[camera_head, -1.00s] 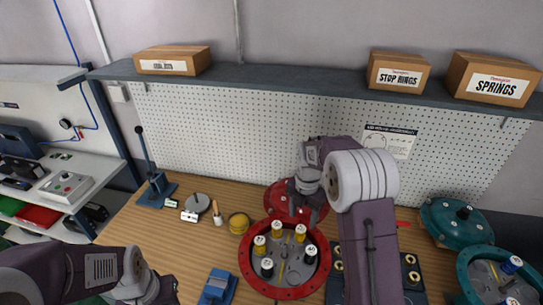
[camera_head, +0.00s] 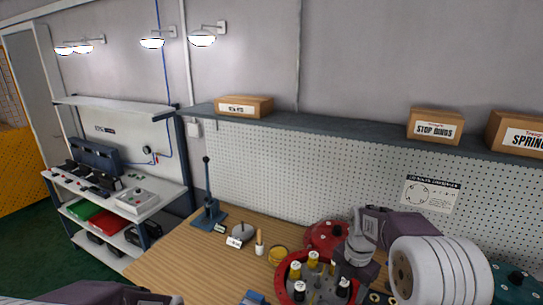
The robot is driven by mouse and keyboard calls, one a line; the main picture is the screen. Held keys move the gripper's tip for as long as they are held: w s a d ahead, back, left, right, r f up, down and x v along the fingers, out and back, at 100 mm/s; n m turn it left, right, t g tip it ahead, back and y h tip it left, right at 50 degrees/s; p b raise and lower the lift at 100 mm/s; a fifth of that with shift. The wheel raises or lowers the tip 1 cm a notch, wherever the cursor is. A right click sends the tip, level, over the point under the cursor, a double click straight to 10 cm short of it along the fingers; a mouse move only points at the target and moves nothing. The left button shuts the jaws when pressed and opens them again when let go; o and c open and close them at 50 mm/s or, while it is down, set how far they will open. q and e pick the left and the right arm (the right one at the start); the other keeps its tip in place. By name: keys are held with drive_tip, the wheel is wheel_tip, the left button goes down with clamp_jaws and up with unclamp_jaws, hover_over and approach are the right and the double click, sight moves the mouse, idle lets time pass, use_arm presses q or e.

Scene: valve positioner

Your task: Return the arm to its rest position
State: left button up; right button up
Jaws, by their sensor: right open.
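My right arm comes in from the lower right. Its gripper (camera_head: 352,268) is open and seems empty, though its fingertips are hard to make out.
A blue lever press (camera_head: 208,214) stands at the left of the wooden bench (camera_head: 180,255). A yellow round part (camera_head: 278,254) lies beside the red housing. A teal part (camera_head: 515,280) is at the far right. A shelf (camera_head: 320,130) with boxes runs above the pegboard.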

use_arm(q)
drive_tip(key=f+b, duration=0.4)
drive_tip(key=f, duration=0.1)
drive_tip(key=shift+w+f, duration=0.15)
drive_tip(key=shift+w, duration=0.25)
use_arm(e)
drive_tip(key=s+a+f+m, duration=0.1)
drive_tip(key=s+f+m, duration=0.3)
drive_tip(key=s+m, duration=0.4)
drive_tip(key=s+a+f+m, duration=0.2)
drive_tip(key=s+f+m, duration=0.3)
drive_tip(key=m, duration=1.3)
drive_tip(key=s, duration=0.4)
drive_tip(key=shift+a+f+t, duration=0.2)
drive_tip(key=shift+f+t, duration=0.1)
